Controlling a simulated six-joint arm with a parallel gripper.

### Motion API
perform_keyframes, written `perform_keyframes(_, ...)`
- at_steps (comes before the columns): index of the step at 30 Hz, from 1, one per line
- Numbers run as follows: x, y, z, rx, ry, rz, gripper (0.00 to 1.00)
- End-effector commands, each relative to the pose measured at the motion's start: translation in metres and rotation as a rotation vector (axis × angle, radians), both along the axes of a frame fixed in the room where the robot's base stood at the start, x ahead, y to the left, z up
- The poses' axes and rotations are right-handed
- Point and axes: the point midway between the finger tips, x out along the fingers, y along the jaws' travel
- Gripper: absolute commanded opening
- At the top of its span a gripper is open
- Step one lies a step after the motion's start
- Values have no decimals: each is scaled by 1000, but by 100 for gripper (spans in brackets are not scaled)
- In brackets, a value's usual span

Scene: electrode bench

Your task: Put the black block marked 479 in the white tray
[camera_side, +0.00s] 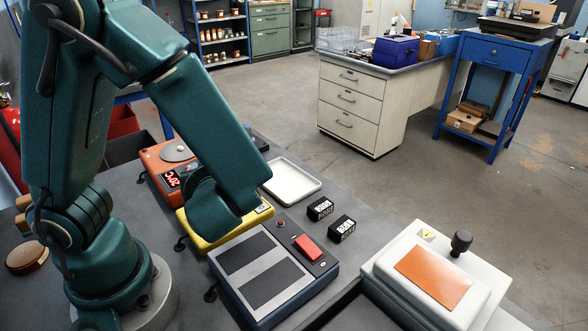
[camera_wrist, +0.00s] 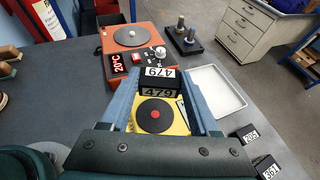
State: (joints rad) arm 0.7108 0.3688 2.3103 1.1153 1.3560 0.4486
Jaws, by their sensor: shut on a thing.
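The black block marked 479 (camera_wrist: 158,88) is between the two blue-grey fingers of my gripper (camera_wrist: 160,84) in the wrist view. My gripper is shut on it, with the block over or near the far part of a yellow device (camera_wrist: 141,124) with a black disc; its height is hard to tell. The white tray (camera_wrist: 232,93) lies just right of my gripper and looks empty. In the side view the tray (camera_side: 292,181) is right of my forearm, and the arm hides the fingers and the block.
Two other black blocks, (camera_side: 320,209) and (camera_side: 342,228), lie in front of the tray. An orange hotplate (camera_side: 160,162) stands behind the yellow device. A blue-based device with dark pads (camera_side: 262,268) and a white machine with an orange panel (camera_side: 430,275) stand nearer the camera.

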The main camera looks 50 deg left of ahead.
Motion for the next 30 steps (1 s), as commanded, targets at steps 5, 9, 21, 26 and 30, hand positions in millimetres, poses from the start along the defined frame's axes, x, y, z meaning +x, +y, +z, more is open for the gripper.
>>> perform_keyframes(5, 0, 0, 14, -2, -4, 0, 0)
perform_keyframes(9, 11, -5, 16, -1, -1, -50, 0)
perform_keyframes(21, 96, 41, 6, 2, 1, -129, 0)
perform_keyframes(26, 105, 80, 2, 0, 1, -77, 0)
perform_keyframes(30, 100, 104, -1, 1, 2, -17, 0)
